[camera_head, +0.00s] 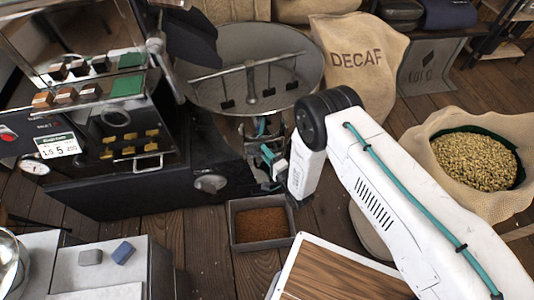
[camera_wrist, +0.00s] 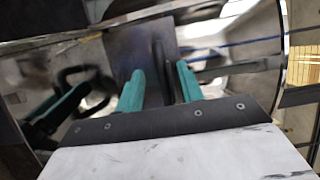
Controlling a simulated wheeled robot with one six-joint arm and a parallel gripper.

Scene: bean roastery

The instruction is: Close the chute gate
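The round metal cooling pan (camera_head: 225,88) with its stirring arms stands beside the roaster. My gripper (camera_head: 268,156) is low under the front of the pan; its teal fingers show there. In the wrist view the two teal fingers (camera_wrist: 160,85) stand apart. A dark flat plate (camera_wrist: 125,48), possibly the chute gate, is just beyond them, with a dark upright bar (camera_wrist: 158,50) in line with the gap. I cannot tell whether the fingers touch either one. In the head view the gate cannot be made out behind my gripper and arm.
A grey bin of brown grounds (camera_head: 260,202) stands on the floor below my gripper. The black roaster (camera_head: 120,190) is at left. A wood-topped board (camera_head: 330,275) is in front. A DECAF sack (camera_head: 358,62) and an open bean sack (camera_head: 445,185) are at right.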

